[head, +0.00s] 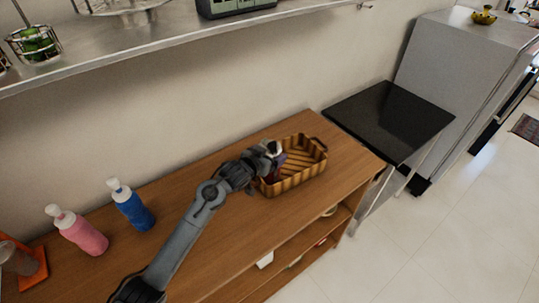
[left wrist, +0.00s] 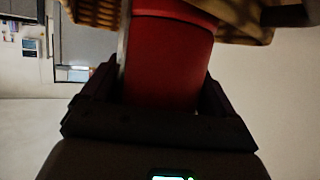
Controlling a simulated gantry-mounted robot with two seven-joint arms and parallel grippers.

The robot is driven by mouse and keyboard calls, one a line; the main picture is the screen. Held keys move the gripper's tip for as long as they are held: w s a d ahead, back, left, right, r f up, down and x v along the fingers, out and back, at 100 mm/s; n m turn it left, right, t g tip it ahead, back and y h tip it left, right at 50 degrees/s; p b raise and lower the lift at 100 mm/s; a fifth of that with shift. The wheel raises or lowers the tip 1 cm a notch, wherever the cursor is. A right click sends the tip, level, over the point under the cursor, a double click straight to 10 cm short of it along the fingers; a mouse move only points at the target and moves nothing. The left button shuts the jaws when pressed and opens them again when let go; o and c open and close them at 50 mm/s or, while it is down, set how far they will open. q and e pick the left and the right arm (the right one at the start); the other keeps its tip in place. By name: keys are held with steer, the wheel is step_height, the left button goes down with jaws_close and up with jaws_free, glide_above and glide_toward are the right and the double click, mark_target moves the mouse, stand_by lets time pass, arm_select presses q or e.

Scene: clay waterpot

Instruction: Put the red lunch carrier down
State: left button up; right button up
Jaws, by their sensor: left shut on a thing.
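The red lunch carrier (left wrist: 165,62) fills the upper middle of the left wrist view, between the two fingers of my left gripper (left wrist: 165,100). In the head view my left gripper (head: 262,168) is at the left end of a brown woven basket (head: 305,174). The carrier is mostly hidden there by the gripper. The basket's rim also shows in the left wrist view (left wrist: 96,13), close to the carrier. I cannot tell whether the carrier touches the basket. My right gripper is out of view.
The basket stands on a wooden shelf unit (head: 225,215). A blue bottle (head: 133,210) and a pink bottle (head: 82,234) stand to the left. A dark-topped table (head: 390,120) adjoins on the right. A metal shelf (head: 150,45) hangs above. Bare wood lies between bottles and basket.

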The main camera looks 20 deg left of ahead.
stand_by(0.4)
arm_select(q)
steer(key=o, duration=1.3)
steer(key=shift+f, duration=0.1)
steer(key=shift+r, duration=0.2)
steer(key=shift+s+r, duration=0.1)
steer(key=shift+s, duration=0.1)
steer(key=p+v, duration=0.2)
steer(key=v, duration=0.9)
steer(key=shift+s+a+r, duration=0.1)
steer(key=shift+s+a, duration=0.05)
steer(key=shift+s, duration=0.05)
